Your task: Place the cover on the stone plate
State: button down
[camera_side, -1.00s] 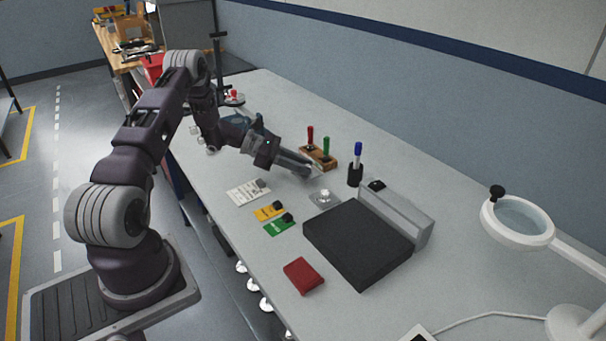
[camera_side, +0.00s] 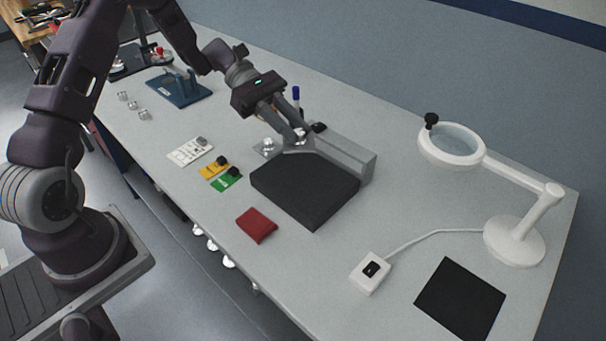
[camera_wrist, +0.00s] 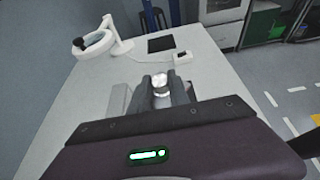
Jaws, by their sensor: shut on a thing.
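The stone plate (camera_side: 305,192) is a thick black slab lying on the bench in the side view, its top bare. My gripper (camera_side: 297,138) is over the plate's far left edge, near the grey block. It is shut on a small shiny silver piece, which I take for the cover (camera_wrist: 161,86), seen between the fingertips in the wrist view. In the side view the fingers mostly hide the cover, and I cannot tell its exact height above the plate. My gripper also hides most of the plate in the wrist view.
A long grey block (camera_side: 345,155) stands along the plate's back edge. A silver part on a flat base (camera_side: 267,147) sits left of the plate. A magnifier lamp (camera_side: 515,240) stands right.

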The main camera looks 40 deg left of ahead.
aim_at(295, 177)
jog(key=f, duration=1)
jog(key=shift+s+d, duration=0.15)
jog(key=shift+d, duration=0.1)
jog(key=c, duration=1.2)
grip_release()
jog(key=shift+f, duration=0.1)
jog(key=shift+c, duration=0.2)
